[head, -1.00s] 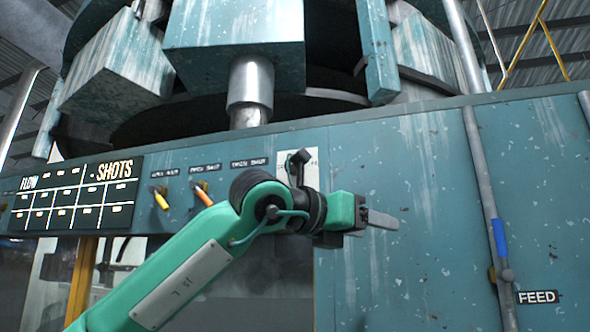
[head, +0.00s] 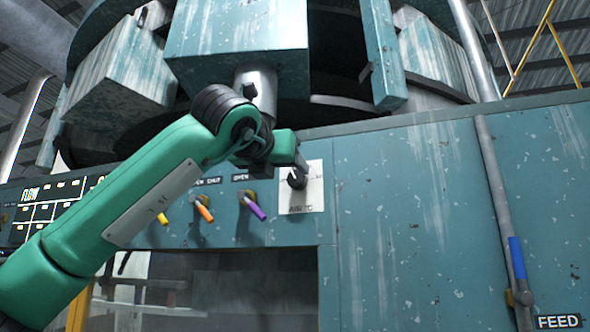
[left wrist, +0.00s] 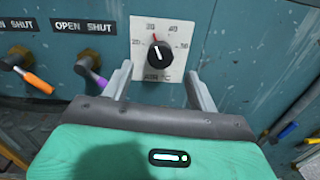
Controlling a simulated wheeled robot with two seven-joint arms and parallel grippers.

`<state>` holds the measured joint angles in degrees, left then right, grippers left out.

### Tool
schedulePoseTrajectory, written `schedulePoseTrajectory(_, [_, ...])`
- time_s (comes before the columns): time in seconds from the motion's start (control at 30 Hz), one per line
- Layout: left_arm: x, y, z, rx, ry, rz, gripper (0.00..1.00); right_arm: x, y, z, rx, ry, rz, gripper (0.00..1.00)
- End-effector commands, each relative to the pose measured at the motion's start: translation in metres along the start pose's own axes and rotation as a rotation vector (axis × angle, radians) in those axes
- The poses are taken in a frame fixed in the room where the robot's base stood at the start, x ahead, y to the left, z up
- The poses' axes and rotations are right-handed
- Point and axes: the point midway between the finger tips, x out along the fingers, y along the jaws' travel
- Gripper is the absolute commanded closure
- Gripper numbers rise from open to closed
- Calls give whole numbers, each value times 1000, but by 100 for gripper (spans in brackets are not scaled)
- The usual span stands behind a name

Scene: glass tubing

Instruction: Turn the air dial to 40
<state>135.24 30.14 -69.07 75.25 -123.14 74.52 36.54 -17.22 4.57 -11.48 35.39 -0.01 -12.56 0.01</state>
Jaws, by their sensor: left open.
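The air dial (left wrist: 160,56) is a round black knob on a white plate marked AIR °C, with numbers around its upper half. Its pale pointer line leans a little left of straight up, near a small red mark; I cannot read the exact value. The dial also shows in the head view (head: 297,178). My left gripper (left wrist: 158,69) is open, its two fingers reaching toward the plate on either side of the knob. They appear apart from the knob and hold nothing. In the head view my left gripper (head: 299,162) is at the dial's upper edge, partly hidden by its wrist.
Purple (head: 252,208), orange (head: 203,210) and yellow (head: 164,218) levers stick out left of the dial. A pipe with a blue sleeve (head: 517,258) runs down the right. The teal panel (head: 400,200) right of the dial is clear.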

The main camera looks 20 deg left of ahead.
Motion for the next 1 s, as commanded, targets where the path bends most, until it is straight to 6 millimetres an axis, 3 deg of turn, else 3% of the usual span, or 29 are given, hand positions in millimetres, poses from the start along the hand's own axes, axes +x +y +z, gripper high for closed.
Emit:
schedulePoseTrajectory(0.1, [26, 0, 4, 0, 2, 0, 41, -16, 0, -3, 0, 2, 0, 100])
schedulePoseTrajectory(0.3, [55, 0, 3, 0, 1, 0, 41, -27, 1, -4, 0, 2, 0, 100])
schedulePoseTrajectory(0.5, [67, 0, 0, 1, 0, -1, 41, -31, 1, -4, 0, 2, 0, 100])
schedulePoseTrajectory(0.77, [68, 0, 0, 1, -1, -1, 41, -30, 0, -4, 1, 2, 0, 100])
schedulePoseTrajectory(1.0, [67, 0, 0, 1, -1, -1, 85, -30, 0, -4, 1, 2, 0, 100])
